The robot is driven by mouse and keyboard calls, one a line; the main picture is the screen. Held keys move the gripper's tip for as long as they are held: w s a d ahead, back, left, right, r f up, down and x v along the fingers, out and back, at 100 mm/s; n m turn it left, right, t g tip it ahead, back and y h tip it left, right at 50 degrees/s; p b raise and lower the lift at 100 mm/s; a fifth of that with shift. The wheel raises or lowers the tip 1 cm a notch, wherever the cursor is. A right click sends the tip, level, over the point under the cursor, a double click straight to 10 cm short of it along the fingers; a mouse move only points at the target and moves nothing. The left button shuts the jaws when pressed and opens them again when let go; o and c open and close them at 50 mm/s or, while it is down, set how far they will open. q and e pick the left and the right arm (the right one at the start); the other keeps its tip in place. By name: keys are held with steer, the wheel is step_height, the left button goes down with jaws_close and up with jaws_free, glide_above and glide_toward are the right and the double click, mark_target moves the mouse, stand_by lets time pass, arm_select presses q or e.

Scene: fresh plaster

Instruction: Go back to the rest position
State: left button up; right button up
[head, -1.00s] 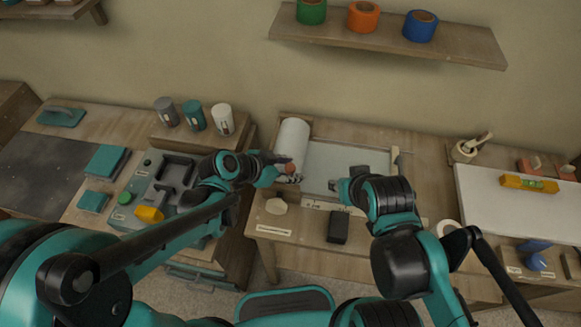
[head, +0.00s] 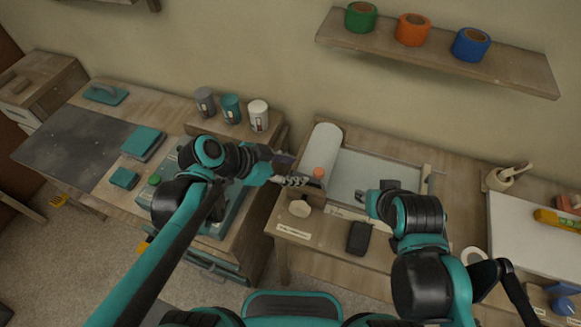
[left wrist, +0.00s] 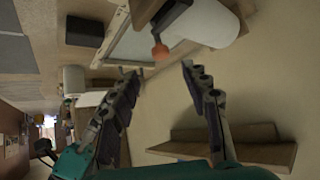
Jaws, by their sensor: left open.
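My left gripper (head: 300,181) is near the left end of the roll tray, in front of the white roll (head: 319,150) and beside the round orange knob (head: 319,173). In the left wrist view my left gripper (left wrist: 158,72) shows its two dark fingers spread apart with nothing between them. The orange knob (left wrist: 160,51) and the white roll (left wrist: 212,22) lie beyond the fingertips. My right gripper (head: 368,200) is at the front edge of the tray's pale sheet (head: 375,175). Its fingers are too small to tell whether they are open or shut.
A black block (head: 359,238) and a round pale piece (head: 299,208) lie on the bench front. Three cups (head: 231,108) stand left of the roll. A shelf (head: 440,58) above holds green, orange and blue tape rolls. A white board (head: 530,230) lies at right.

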arm_select(q)
steer(key=shift+s+a+r, duration=0.15)
steer(key=shift+r, duration=0.1)
stand_by(0.4)
steer(key=s+a+f+n+t+y+b, duration=0.1)
steer(key=s+a+f+n+y, duration=0.1)
steer(key=a+n+y, duration=0.2)
steer(key=s+a+f+n+t+y+b, duration=0.1)
steer(key=s+a+f+n+y, duration=0.1)
steer(key=a+n, duration=0.6)
steer(key=s+a+y, duration=0.1)
steer(key=a+y, duration=0.1)
steer(key=a, duration=0.2)
steer(key=shift+s+a+n+t, duration=0.15)
steer(key=shift+s+n+t, duration=0.1)
steer(key=shift+n+t, duration=0.05)
